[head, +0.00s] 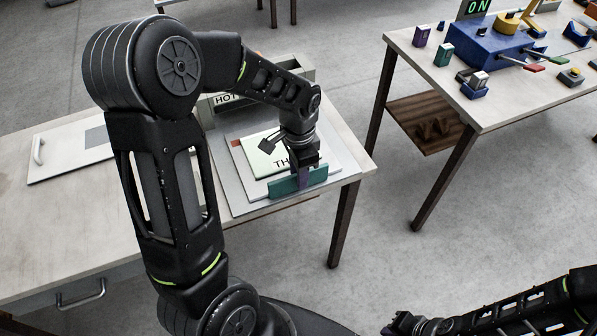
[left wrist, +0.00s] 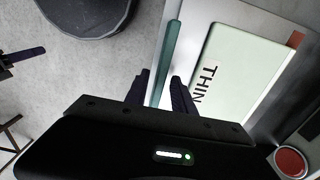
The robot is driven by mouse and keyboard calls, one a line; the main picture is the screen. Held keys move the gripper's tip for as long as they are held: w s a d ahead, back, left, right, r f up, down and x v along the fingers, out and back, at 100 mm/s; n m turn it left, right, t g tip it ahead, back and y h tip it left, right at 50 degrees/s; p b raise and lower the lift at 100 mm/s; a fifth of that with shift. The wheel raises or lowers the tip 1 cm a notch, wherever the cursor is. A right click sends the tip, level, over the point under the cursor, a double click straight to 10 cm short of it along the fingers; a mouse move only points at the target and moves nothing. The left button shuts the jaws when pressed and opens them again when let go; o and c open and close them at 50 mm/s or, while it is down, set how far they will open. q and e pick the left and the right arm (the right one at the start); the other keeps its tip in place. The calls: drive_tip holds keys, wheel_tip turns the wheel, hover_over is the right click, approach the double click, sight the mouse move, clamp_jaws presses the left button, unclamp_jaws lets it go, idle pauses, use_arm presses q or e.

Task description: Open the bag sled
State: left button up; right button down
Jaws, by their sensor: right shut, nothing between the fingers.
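The bag sled is a flat light-grey plate (head: 240,196) on the left table, with a teal bar (head: 315,177) along its front edge. A pale green panel (head: 262,160) lettered "THIN" lies on it. In the left wrist view, the fingers (left wrist: 160,80) stand apart on either side of the line of the teal bar (left wrist: 172,50), with a gap visible on one side. My right gripper (head: 405,325) is shut and empty, low in the head view, away from the table.
A grey box marked "HOT" (head: 222,98) stands behind the sled. A white panel with a handle (head: 70,150) lies at left on the table. A second table (head: 455,95) with a blue device (head: 487,48) stands at right. Open floor (head: 450,260) lies between.

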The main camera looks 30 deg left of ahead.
use_arm(q)
wheel_tip(320, 180, up, 8)
drive_tip(key=shift+f+b, duration=0.1)
drive_tip(key=shift+b, duration=0.3)
idle(0.3)
idle(0.4)
